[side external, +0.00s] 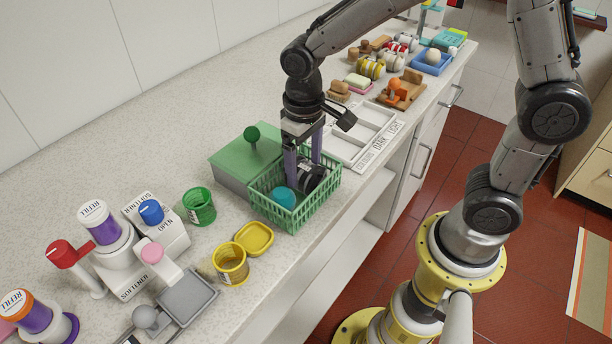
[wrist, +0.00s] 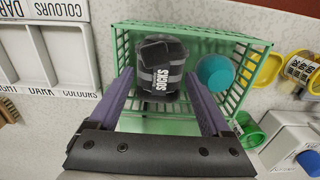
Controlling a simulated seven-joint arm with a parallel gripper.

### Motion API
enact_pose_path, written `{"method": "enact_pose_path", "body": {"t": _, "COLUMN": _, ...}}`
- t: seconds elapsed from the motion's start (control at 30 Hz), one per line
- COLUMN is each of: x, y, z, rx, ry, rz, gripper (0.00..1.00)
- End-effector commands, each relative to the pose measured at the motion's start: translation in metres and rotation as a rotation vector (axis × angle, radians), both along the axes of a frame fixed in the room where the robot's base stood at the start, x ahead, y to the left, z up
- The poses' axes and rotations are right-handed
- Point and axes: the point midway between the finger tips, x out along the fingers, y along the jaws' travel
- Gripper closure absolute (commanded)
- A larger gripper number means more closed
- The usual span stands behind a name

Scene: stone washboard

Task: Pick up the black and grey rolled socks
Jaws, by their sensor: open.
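The black and grey rolled socks (wrist: 162,72), with a white "SOCKS" label, lie inside the green basket (wrist: 122,42). In the side external view the socks (side external: 312,176) show partly behind my gripper's fingers. My gripper (side external: 302,168) reaches down into the basket, its fingers at the socks. In the wrist view my gripper (wrist: 166,102) is open, with its two purple fingers spread wide and nothing held. The socks appear ahead of the gap between the fingers, towards the far basket wall; I cannot tell whether a finger touches them.
A teal round item (wrist: 215,71) lies beside the socks in the basket, near the right finger in the wrist view. A green lidded box (side external: 238,160) stands next to the basket. A white sorting tray (side external: 362,130) lies on the other side. Yellow (side external: 230,264) and green (side external: 200,207) tubs stand nearby.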

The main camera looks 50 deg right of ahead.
Motion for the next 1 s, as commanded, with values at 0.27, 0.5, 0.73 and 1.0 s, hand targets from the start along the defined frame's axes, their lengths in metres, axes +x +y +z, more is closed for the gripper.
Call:
{"method": "enact_pose_path", "body": {"t": 0.27, "x": 0.000, "y": 0.000, "z": 0.000, "rx": 0.000, "ry": 0.000, "rz": 0.000, "gripper": 0.46}}
{"method": "enact_pose_path", "body": {"t": 0.5, "x": 0.000, "y": 0.000, "z": 0.001, "rx": 0.000, "ry": -0.001, "rz": 0.000, "gripper": 0.89}}
{"method": "enact_pose_path", "body": {"t": 0.73, "x": 0.001, "y": 0.000, "z": 0.002, "rx": 0.000, "ry": -0.002, "rz": 0.000, "gripper": 0.89}}
{"method": "enact_pose_path", "body": {"t": 1.0, "x": 0.002, "y": 0.000, "z": 0.038, "rx": 0.002, "ry": -0.007, "rz": 0.000, "gripper": 0.89}}
